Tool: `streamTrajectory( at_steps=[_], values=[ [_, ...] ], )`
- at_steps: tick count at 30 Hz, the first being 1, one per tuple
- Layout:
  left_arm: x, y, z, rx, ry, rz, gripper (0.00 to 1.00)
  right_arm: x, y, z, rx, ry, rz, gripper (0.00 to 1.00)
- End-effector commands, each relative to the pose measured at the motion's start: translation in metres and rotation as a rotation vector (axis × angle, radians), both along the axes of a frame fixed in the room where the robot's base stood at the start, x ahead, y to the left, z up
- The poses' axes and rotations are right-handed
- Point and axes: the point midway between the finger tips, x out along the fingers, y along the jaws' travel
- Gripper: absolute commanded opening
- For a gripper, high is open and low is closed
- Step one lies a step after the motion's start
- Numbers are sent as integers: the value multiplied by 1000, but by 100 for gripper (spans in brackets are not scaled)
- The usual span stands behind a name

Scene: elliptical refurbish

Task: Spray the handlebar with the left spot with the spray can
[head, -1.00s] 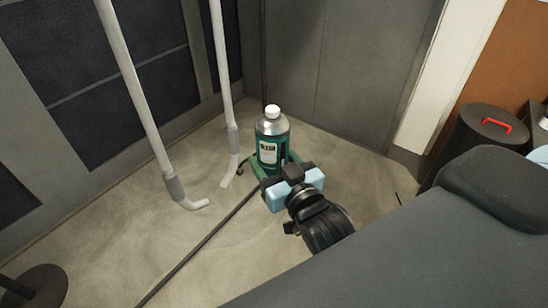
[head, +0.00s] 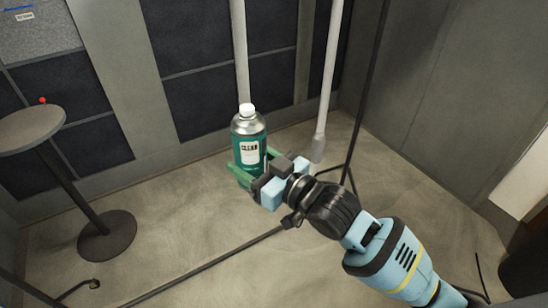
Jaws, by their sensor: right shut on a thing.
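My right gripper (head: 257,168) is shut on the spray can (head: 248,145), a green and silver can with a white cap and a white label. The can is upright, held around its lower part by the green fingers. Two pale grey poles, which look like the handlebars, show behind it: the left pole (head: 239,50) is partly hidden by the can, and the right pole (head: 329,85) stands further right with a grey sleeve at its lower end. I see no clear spot on either pole. My left gripper is out of view.
A round-topped stand (head: 30,130) with a small red ball (head: 43,100) is at the left, on a dark round base (head: 107,236). Dark wall panels (head: 195,90) are behind the poles. A thin dark rod (head: 200,268) crosses the lower floor. Open floor (head: 180,215) lies left of the can.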

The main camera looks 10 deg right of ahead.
Motion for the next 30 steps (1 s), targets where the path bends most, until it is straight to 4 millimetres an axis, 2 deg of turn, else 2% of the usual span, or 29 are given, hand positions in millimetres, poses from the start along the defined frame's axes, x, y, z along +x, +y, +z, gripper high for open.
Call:
streamTrajectory(
  at_steps=[11, 22, 30],
  values=[
    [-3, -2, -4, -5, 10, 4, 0, 7, 3, -3, 3, -3, 20, 32],
    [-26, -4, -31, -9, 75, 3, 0, 48, 3, -7, 2, 1, 19, 32],
    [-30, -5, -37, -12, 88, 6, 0, 62, 3, -3, 3, -3, 20, 32]
  ],
)
